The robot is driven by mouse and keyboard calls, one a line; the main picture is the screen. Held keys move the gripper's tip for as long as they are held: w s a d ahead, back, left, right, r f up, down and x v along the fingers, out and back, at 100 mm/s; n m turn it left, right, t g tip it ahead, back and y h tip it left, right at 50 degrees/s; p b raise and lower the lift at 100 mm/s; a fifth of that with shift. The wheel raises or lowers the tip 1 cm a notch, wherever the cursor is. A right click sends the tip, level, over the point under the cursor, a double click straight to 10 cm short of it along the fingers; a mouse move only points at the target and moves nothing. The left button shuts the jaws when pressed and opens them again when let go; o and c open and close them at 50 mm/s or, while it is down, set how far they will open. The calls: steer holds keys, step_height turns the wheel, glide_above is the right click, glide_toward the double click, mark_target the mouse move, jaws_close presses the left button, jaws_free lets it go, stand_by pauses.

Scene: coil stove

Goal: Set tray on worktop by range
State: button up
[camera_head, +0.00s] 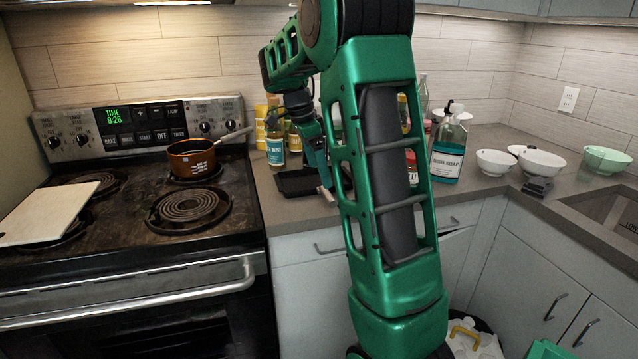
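A dark, shallow tray (298,184) is at the worktop (277,212) just right of the range (130,230). It looks level and on or very close to the surface; I cannot tell whether it fully rests there. My gripper (325,188) is at the tray's right end, pointing down. My green arm hides part of the gripper and the tray's right side. I cannot see whether the fingers are closed on the tray's edge or apart from it.
A copper pot (192,160) sits on a rear burner, its handle toward the worktop. A white board (45,213) lies across the left burners. Bottles, including a yellow-green one (276,150), stand behind the tray. A soap bottle (447,150) and bowls (541,161) stand to the right.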

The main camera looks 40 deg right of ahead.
steer(key=s+v, duration=0.1)
steer(key=v, duration=0.3)
steer(key=s+a+f+n+y, duration=0.1)
steer(key=s+a+n, duration=0.25)
steer(key=s, duration=0.45)
steer(key=s+a+f+n, duration=0.1)
steer(key=s+a+n, duration=0.1)
steer(key=s+n, duration=0.45)
steer(key=s+a+f+n+y, duration=0.1)
steer(key=s+a+f+n, duration=0.2)
steer(key=s, duration=0.4)
steer(key=s+a+f+n+t+y, duration=0.1)
steer(key=s+a+f+n, duration=0.2)
steer(key=s+a+f, duration=0.2)
steer(key=s, duration=0.3)
steer(key=shift+s+a+n, duration=0.2)
steer(key=shift+a+n, duration=0.2)
steer(key=shift+f, duration=0.1)
